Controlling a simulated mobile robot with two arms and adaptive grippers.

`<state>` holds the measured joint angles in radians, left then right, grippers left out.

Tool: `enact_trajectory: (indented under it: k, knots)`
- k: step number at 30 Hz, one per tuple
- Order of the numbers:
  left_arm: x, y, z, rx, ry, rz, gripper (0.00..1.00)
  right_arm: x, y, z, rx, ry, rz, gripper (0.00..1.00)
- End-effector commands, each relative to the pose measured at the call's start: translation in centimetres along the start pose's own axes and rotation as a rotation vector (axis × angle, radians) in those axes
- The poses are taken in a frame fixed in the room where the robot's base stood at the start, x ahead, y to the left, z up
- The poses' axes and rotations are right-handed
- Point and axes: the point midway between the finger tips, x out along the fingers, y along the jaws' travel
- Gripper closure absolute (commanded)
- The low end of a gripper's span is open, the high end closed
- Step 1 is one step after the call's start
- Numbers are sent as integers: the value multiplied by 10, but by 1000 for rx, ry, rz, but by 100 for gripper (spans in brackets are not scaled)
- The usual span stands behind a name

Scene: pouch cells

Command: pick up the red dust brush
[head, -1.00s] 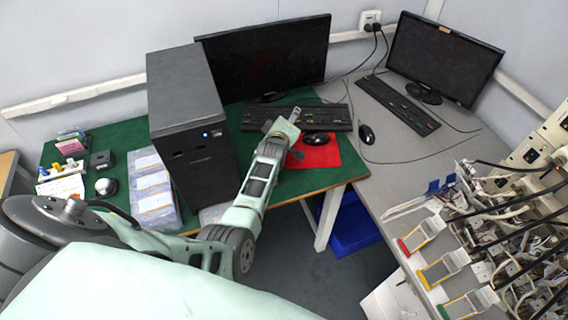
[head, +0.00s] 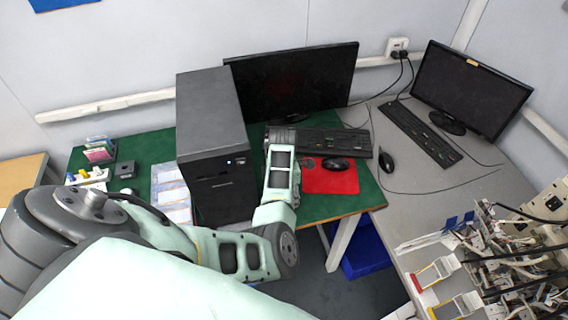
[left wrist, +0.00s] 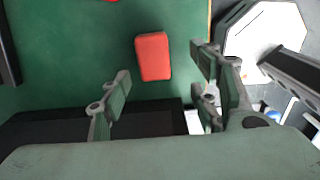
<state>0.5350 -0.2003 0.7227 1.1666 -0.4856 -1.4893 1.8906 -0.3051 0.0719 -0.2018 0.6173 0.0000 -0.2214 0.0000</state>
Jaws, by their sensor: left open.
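A small red block-like object (left wrist: 153,56), which looks like the dust brush, lies on the green mat (left wrist: 75,45) in the left wrist view. Its bristles cannot be made out. My left gripper (left wrist: 161,82) is open, with one finger at each side below the red object in the picture and nothing between them. In the head view my left arm reaches in beside the black computer tower, its end at the keyboard's left edge (head: 280,135). The red object cannot be picked out there. My right gripper is in neither view.
The black tower (head: 212,125) stands close left of my arm. A red mouse pad (head: 340,182) with a black mouse (head: 338,164), a keyboard (head: 325,142) and a monitor (head: 300,85) are right of and behind it.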

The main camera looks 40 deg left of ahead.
Motion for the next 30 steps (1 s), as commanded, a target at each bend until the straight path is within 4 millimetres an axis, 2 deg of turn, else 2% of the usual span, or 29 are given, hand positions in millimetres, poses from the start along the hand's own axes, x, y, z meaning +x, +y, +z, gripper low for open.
enact_trajectory:
  k: [5, 8, 9, 12, 23, 30]
  knots:
    - [18, 4, -1, 2, 2, 0, 44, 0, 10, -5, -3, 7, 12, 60]
    - [37, 9, -2, 1, 2, 1, 44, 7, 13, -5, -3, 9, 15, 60]
    - [45, 8, -1, 1, 1, 1, 44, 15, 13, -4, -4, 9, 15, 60]
    - [53, 8, 0, 1, -1, 2, 44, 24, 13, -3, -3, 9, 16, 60]
    - [54, 8, 0, 2, -1, 3, 44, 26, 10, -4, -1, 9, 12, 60]
    - [54, 8, 0, 2, -1, 3, 64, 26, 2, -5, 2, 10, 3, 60]
